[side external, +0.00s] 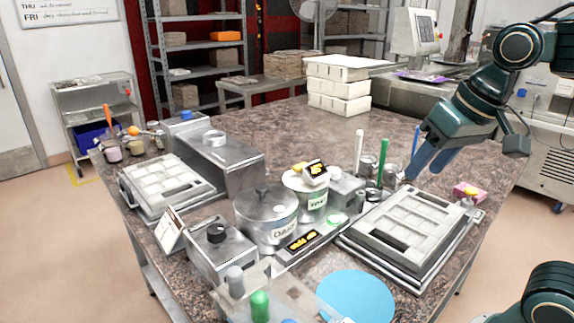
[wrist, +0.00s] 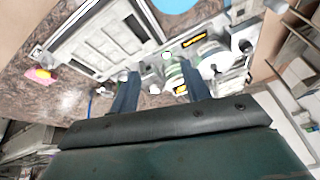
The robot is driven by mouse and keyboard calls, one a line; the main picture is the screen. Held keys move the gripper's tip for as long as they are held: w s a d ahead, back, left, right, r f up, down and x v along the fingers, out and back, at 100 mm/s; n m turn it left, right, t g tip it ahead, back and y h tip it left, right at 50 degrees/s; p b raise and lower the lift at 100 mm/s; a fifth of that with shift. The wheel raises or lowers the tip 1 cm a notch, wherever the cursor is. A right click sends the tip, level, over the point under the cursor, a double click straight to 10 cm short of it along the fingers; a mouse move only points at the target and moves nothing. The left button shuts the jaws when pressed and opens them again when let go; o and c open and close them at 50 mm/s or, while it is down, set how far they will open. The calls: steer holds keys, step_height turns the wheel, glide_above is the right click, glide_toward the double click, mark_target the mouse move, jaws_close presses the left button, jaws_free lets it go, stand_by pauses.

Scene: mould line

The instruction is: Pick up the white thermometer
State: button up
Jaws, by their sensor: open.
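The white thermometer (side external: 358,148) stands upright as a thin white stick among metal pots near the middle of the table in the side external view. I cannot pick it out with certainty in the wrist view.
A grey mould tray (side external: 447,222) lies in front of my gripper. Lidded metal pots (side external: 267,218), a black display with yellow digits (side external: 303,240) and a blue disc (side external: 356,296) crowd the front. White boxes (side external: 338,88) are stacked behind. The table's back middle is clear.

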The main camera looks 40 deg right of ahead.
steer(key=w+d+m+g, duration=0.1)
steer(key=w+m+g, duration=0.1)
steer(key=w+m, duration=0.5)
steer(key=w+d+m+g, duration=0.1)
steer(key=w+m, duration=0.6)
steer(key=w, duration=1.3)
steer(key=shift+d+r+m+g, duration=0.3)
steer(key=shift+r+m+g, duration=0.1)
steer(key=shift+g, duration=0.5)
steer(key=shift+f, duration=0.1)
glide_above(317, 169)
steer(key=f, duration=0.8)
steer(key=shift+w+a+f, duration=0.1)
steer(key=shift+w+a, duration=0.05)
steer(key=shift+a, duration=0.05)
steer(key=shift+f, duration=0.15)
steer(key=shift+f, duration=0.1)
steer(key=shift+s+d+f, duration=0.1)
steer(key=shift+f, duration=1.15)
steer(key=shift+s+f, duration=0.1)
steer(key=shift+f, duration=1.15)
